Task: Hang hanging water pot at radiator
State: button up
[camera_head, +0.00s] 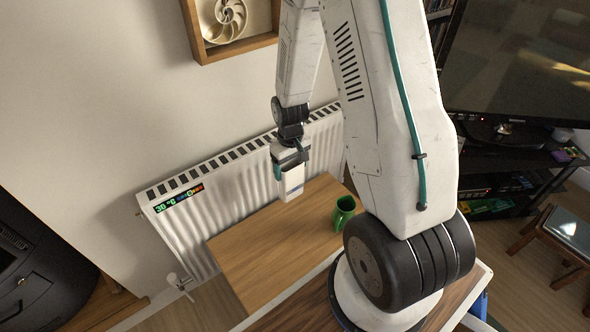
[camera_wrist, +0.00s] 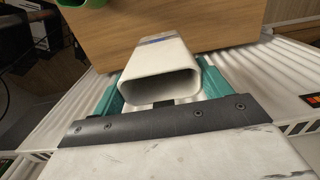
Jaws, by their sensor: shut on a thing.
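The hanging water pot (camera_head: 291,184) is white, long and narrow, and hangs below my gripper (camera_head: 289,155) in the head view. In the wrist view its open, hollow top shows between the teal fingers, and the pot (camera_wrist: 158,62) extends away from the camera. My gripper (camera_wrist: 162,92) is shut on it near its open end. The white radiator (camera_head: 233,188) stands along the wall, behind the pot, with a slotted top and a display reading 30 °C. In the wrist view, the radiator (camera_wrist: 272,90) shows on both sides of the gripper. I cannot tell the gap between them.
A wooden table (camera_head: 250,250) stands before the radiator, below the pot. A green mug (camera_head: 344,212) stands on it. A framed shell (camera_head: 228,22) hangs above on the wall. A black stove (camera_head: 35,265) is at left, and a TV (camera_head: 520,60) at right.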

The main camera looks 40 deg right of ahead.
jog(key=w, duration=0.9)
jog(key=shift+w, duration=0.25)
dwell(0.4)
dwell(0.7)
jog(key=shift+f, duration=2.15)
dwell(2.0)
jog(key=o, duration=1)
jog(key=shift+r, duration=0.15)
notch_tip(320, 180, up, 8)
jog(key=shift+f, duration=0.2)
